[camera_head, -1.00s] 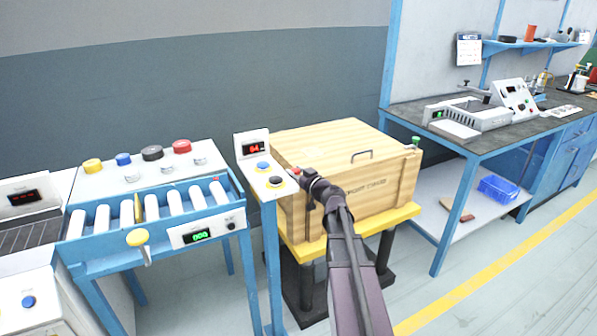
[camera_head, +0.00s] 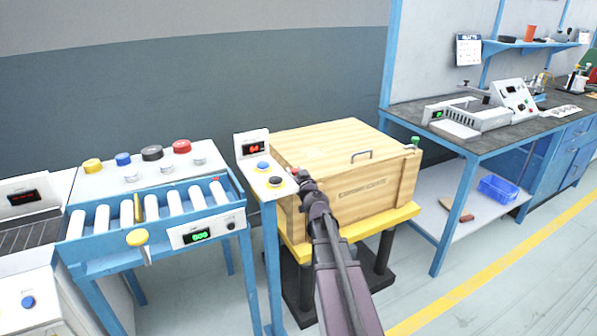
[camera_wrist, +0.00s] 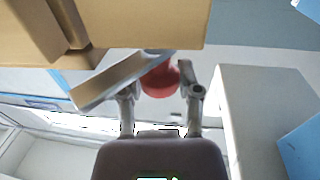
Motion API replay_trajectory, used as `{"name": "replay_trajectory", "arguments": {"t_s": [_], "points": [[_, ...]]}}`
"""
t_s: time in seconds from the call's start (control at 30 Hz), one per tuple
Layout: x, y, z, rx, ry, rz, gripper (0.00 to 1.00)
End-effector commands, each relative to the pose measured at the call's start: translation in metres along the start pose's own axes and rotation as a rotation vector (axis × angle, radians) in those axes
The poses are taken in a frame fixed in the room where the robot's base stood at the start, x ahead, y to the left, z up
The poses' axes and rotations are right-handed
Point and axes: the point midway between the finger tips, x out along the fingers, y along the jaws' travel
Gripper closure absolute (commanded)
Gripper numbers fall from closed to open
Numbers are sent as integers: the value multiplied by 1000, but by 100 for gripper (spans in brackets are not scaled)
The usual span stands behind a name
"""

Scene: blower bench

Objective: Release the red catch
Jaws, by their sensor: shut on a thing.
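The red catch (camera_wrist: 159,80) shows in the wrist view as a round red knob between my two fingers, beside a tilted metal plate (camera_wrist: 118,80). My gripper (camera_wrist: 156,84) is shut on it. The crate's lid (camera_head: 325,143) is down and has a metal handle (camera_head: 361,154). A green knob (camera_head: 415,141) stands at the crate's right end.
A control post (camera_head: 268,181) with a blue and a black button stands close to the left of my gripper. The crate sits on a yellow-topped stand (camera_head: 345,232). A roller conveyor (camera_head: 150,215) is at left, a blue workbench (camera_head: 462,140) at right. Floor between crate and workbench is open.

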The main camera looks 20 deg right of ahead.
Motion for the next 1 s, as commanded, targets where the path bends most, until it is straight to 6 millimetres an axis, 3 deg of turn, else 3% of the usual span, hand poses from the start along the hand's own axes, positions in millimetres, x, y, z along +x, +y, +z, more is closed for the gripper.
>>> {"name": "replay_trajectory", "arguments": {"t_s": [0.07,0.1,0.2,0.67,1.0], "points": [[3,0,0,0,0,-1,100],[3,0,0,0,0,-2,47],[2,0,0,0,0,-2,20],[-2,0,0,0,0,-1,20],[-34,0,0,0,0,0,20]]}}
